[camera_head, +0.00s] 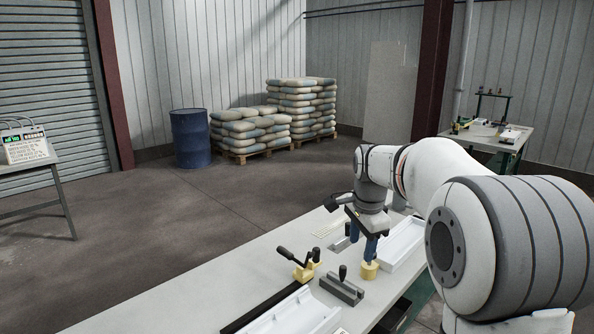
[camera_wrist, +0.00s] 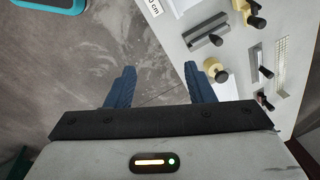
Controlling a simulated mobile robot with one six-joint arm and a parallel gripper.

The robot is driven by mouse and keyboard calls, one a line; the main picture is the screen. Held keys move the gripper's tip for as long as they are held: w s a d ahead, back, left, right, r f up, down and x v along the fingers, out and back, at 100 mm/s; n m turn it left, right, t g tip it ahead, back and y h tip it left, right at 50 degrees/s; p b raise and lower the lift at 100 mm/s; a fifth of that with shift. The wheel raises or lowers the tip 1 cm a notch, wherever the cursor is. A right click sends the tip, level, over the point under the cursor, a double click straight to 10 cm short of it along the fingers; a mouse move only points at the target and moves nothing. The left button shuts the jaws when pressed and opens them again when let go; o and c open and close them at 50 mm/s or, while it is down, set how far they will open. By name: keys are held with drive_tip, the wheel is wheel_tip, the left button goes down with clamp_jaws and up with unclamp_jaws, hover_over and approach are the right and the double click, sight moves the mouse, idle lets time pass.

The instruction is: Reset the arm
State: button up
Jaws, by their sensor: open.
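My gripper (camera_head: 365,254) is at the end of my white and grey arm, over the near edge of the long grey workbench (camera_head: 240,285). Its two blue fingers point down, and in the wrist view the gripper (camera_wrist: 158,72) is open with only floor between the fingers. A small yellow round block (camera_head: 370,271) appears just below the fingers in the head view. In the wrist view the yellow block (camera_wrist: 215,70) lies beside the right finger, outside the gap. I cannot tell whether they touch.
A grey block with a black knob (camera_head: 342,290), a yellow clamp with black handles (camera_head: 304,270) and white trays (camera_head: 405,240) (camera_head: 300,315) are on the bench. A blue drum (camera_head: 190,138) and stacked sacks (camera_head: 300,108) stand far off. The floor left of the bench is open.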

drive_tip(key=s+f+n, duration=0.2)
drive_tip(key=s+n, duration=0.5)
drive_tip(key=s, duration=0.7)
drive_tip(key=s+f+n+t, duration=0.1)
drive_tip(key=s+f+n, duration=0.2)
drive_tip(key=s, duration=1.1)
drive_tip(key=n, duration=0.3)
drive_tip(key=shift+s+n+t, duration=0.2)
drive_tip(key=shift+n+t, duration=0.1)
drive_tip(key=shift+n, duration=0.1)
